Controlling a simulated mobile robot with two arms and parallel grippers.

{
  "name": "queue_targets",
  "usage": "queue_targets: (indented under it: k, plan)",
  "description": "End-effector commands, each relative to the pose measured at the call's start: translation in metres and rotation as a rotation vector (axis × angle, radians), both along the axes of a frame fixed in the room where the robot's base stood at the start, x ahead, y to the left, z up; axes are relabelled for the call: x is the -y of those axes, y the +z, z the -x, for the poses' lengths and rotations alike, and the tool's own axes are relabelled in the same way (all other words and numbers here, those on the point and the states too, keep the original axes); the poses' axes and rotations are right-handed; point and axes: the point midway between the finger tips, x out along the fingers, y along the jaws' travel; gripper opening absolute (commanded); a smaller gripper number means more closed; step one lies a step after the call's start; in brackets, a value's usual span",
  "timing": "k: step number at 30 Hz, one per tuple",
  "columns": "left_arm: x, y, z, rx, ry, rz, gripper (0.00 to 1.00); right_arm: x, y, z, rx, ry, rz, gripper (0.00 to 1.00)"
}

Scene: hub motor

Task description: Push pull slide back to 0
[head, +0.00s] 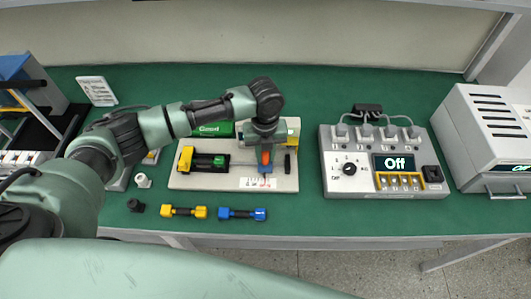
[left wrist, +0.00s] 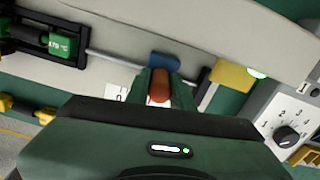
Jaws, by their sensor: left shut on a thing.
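The push pull slide sits on a light board (head: 205,184) in the middle of the table. A thin metal rod runs from a black frame at its left to a blue slider block near its right end. The blue block (left wrist: 163,60) carries an orange handle (left wrist: 159,90); the handle also shows in the head view (head: 265,157). My left gripper (head: 265,146) comes from above and is shut on the orange handle, one finger on each side. The gripper covers part of the slide. My right gripper is not in view.
A control box (head: 385,165) with an "Off" display and a knob stands to the right. A yellow dumbbell-shaped part (head: 184,212) and a blue one (head: 242,213) lie in front of the board. A grey machine (head: 490,135) stands at far right.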

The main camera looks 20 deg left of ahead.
Motion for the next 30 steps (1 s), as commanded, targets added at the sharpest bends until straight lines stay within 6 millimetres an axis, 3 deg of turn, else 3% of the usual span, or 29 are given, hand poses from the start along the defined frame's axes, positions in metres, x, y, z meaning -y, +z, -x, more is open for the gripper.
queue_targets:
  k: [9,20,21,22,30]
  plan:
    - [-0.047,0.004,0.013,0.000,0.003,0.001,0.00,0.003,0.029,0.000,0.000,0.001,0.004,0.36]
    - [-0.055,0.001,0.014,0.000,0.003,-0.002,0.00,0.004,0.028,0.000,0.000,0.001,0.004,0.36]
    - [-0.055,0.001,0.014,0.001,0.003,-0.004,0.34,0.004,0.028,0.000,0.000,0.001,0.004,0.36]
    - [-0.054,0.001,0.014,0.001,0.003,-0.003,0.43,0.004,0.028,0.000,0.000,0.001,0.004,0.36]
    - [-0.053,0.000,0.015,0.000,0.001,0.000,0.45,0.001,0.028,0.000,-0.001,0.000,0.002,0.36]
